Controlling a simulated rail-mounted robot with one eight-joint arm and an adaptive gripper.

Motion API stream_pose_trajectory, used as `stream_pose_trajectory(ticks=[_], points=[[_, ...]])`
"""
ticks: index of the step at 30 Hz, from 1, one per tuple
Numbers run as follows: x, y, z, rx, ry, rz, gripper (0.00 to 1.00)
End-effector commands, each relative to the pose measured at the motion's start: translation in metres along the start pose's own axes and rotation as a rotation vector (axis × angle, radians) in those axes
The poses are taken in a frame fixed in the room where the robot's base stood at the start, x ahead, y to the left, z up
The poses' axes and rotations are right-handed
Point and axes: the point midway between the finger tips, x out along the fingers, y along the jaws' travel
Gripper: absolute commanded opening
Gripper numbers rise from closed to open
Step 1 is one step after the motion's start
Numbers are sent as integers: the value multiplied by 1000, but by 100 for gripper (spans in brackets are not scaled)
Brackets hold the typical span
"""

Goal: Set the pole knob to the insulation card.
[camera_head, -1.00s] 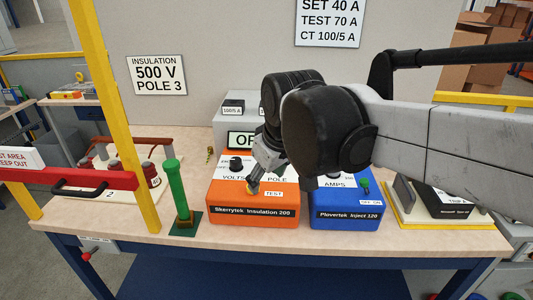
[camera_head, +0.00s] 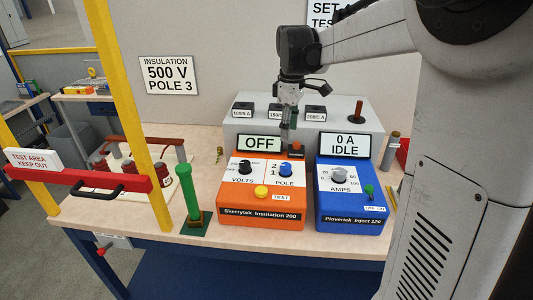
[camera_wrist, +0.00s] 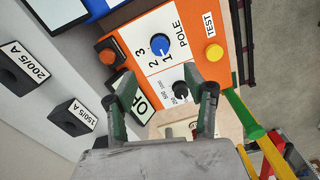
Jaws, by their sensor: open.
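The insulation card (camera_head: 169,75) on the back wall reads 500 V, POLE 3. The orange Skerrytek Insulation 200 box (camera_head: 262,205) has a blue pole knob (camera_head: 285,169), which also shows in the wrist view (camera_wrist: 160,44) beside the digits 2 and 3. I cannot tell surely which digit its pointer marks. A black volts knob (camera_head: 245,167) sits left of it. My gripper (camera_head: 291,140) is open and empty, above the back of the orange box. In the wrist view its spread fingers (camera_wrist: 160,96) are apart from the pole knob, with the volts knob (camera_wrist: 180,90) showing between them.
The display (camera_head: 260,143) reads OFF. A yellow TEST button (camera_head: 262,192) is on the orange box. The blue Plovertek box (camera_head: 350,210) stands right, a green post (camera_head: 192,195) left. A grey box (camera_head: 350,110) stands behind. A red barrier (camera_head: 80,178) crosses the left side.

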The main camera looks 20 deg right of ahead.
Motion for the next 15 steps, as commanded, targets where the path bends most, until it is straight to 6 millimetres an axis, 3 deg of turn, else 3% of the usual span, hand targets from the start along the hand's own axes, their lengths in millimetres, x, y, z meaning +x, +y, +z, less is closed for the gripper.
stream_pose_trajectory(ticks=[5,15], points=[[11,2,0,-4,-2,-3,48],[70,1,0,-3,-1,-2,48]])
